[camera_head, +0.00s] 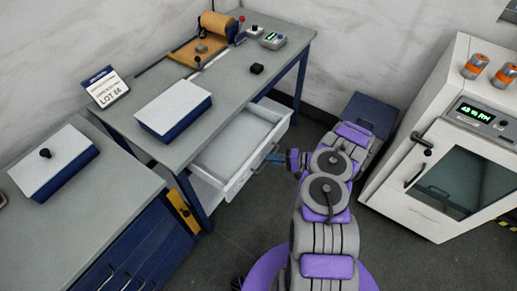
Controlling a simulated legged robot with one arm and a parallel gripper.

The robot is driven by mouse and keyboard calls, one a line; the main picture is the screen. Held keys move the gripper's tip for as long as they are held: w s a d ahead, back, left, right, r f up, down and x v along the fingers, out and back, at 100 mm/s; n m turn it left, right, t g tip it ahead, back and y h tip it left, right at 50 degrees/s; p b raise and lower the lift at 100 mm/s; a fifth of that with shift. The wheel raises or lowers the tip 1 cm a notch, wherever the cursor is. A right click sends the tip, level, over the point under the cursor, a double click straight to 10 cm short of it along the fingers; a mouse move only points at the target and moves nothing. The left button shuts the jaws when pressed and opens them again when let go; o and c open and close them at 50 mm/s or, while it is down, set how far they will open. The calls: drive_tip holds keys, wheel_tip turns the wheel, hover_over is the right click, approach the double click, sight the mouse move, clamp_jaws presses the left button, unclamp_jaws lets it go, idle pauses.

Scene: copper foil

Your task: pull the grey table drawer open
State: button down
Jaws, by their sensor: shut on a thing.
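The grey table (225,85) stands at the centre left with blue legs. Its light grey drawer (228,157) is pulled out under the right part of the top, and its inside looks empty. My gripper (266,162) is at the drawer's front panel, shut on what appears to be the drawer handle. The handle is small here and mostly hidden by the fingers. My purple and grey arm reaches up to it from the bottom of the picture.
A white cabinet (446,140) with a dark glass door stands at the right. A blue bench (80,215) fills the lower left. A white-lidded box (173,106) and a copper roll (220,27) are on the table. Dark floor (250,225) is free in front of the drawer.

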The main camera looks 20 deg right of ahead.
drive_tip(key=shift+s+d+f, duration=0.1)
drive_tip(key=shift+s+d, duration=0.55)
drive_tip(key=shift+s, duration=0.25)
drive_tip(key=shift+s+d+f, duration=0.1)
drive_tip(key=shift+s+d, duration=0.5)
drive_tip(key=shift+s, duration=0.3)
drive_tip(key=c, duration=1.2)
unclamp_jaws()
drive_tip(key=shift+w, duration=0.1)
drive_tip(key=shift+r, duration=0.1)
drive_tip(key=p+v, duration=0.2)
drive_tip(key=v, duration=1.5)
drive_tip(key=shift+d, duration=0.25)
